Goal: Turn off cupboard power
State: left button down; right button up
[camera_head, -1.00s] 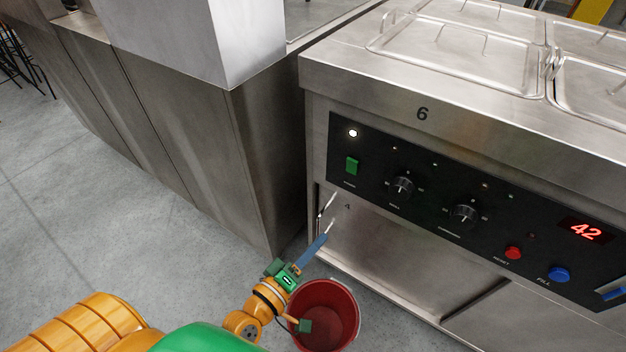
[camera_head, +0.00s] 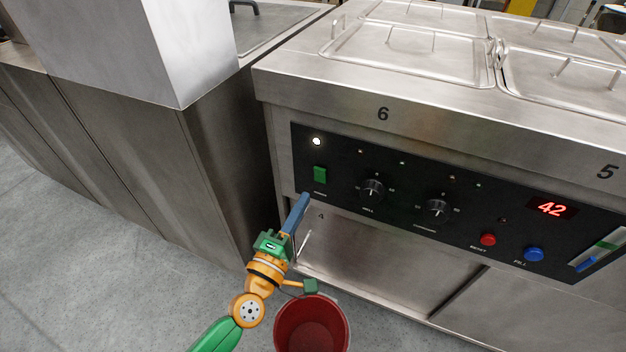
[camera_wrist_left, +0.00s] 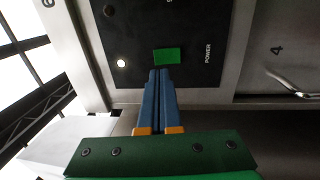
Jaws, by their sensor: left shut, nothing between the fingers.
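The power switch (camera_head: 320,174) is a green rocker at the left end of the black control panel (camera_head: 405,215) on the steel cupboard. A white lamp (camera_head: 317,141) glows above it. In the left wrist view the green switch (camera_wrist_left: 167,55) sits beside the word POWER, just beyond my fingertips. My left gripper (camera_head: 304,197) is shut and empty, its blue fingers pointing up just below the switch. In the left wrist view the shut fingers (camera_wrist_left: 160,75) appear close to the switch; I cannot tell whether they touch the panel. My right gripper is not in view.
Two black knobs (camera_head: 373,190), a red reset button (camera_head: 488,239), a blue fill button (camera_head: 534,254) and a red display (camera_head: 551,208) share the panel. A red bucket (camera_head: 312,325) stands below my arm. A steel counter (camera_head: 150,160) is close on the left.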

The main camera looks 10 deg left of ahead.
aim_at(319, 173)
pick_arm(q)
jog(key=x, duration=0.6)
jog(key=shift+w, duration=0.1)
